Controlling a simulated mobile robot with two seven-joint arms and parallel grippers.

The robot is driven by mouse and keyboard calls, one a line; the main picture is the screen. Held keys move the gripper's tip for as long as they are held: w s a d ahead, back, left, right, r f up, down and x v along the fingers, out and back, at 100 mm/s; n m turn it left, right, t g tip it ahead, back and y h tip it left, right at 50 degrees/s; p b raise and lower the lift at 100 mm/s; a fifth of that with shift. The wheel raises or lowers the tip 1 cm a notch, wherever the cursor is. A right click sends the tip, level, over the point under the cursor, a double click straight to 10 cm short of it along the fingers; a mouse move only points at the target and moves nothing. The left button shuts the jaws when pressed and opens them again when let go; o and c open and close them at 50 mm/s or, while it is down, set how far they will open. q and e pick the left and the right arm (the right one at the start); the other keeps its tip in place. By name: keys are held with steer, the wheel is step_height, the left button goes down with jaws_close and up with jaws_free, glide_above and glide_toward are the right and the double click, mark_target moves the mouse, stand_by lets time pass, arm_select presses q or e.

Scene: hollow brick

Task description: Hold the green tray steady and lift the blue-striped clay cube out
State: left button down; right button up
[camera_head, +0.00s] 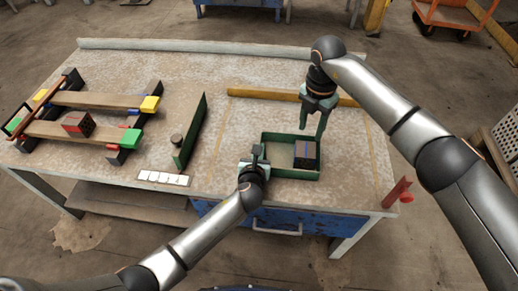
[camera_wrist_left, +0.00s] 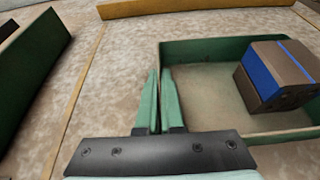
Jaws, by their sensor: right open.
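The green tray (camera_head: 291,137) is an open box near the front right of the table. The brown clay cube with a blue stripe (camera_head: 305,154) sits inside it, at its right side; the cube also shows in the left wrist view (camera_wrist_left: 280,72). My left gripper (camera_head: 256,158) is at the tray's left wall. In the left wrist view its fingers (camera_wrist_left: 161,100) are close together with that wall between them. My right gripper (camera_head: 319,118) is open and empty, pointing down above the tray's back right part, apart from the cube.
A wooden rack (camera_head: 95,101) with a red block (camera_head: 78,124) stands at the left. A dark green upright panel (camera_head: 190,132) stands left of the tray. A yellow strip (camera_head: 290,95) lies behind the tray. A red upright piece (camera_head: 396,191) is at the right edge.

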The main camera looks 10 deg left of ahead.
mark_target(306, 149)
steer(key=shift+o, duration=0.4)
stand_by(0.5)
steer(key=o, duration=0.3)
steer(key=shift+m, duration=0.4)
steer(key=o, duration=0.3)
steer(key=m, duration=0.2)
steer(key=shift+d+r+m, duration=0.25)
steer(key=shift+d+m, duration=0.05)
steer(key=shift+m, duration=0.1)
steer(key=shift+o, duration=0.6)
steer(key=shift+s+d+r+m+y, duration=0.15)
steer(key=shift+m+y, duration=0.25)
steer(key=shift+m, duration=0.4)
step_height(306, 149, down, 5)
steer(key=m, duration=0.5)
steer(key=shift+f+y, duration=0.2)
steer(key=shift+y, duration=0.1)
steer(key=shift+a+f, duration=0.25)
steer(key=shift+f, duration=1.2)
steer(key=shift+a+f, duration=0.2)
steer(key=shift+f, duration=1.2)
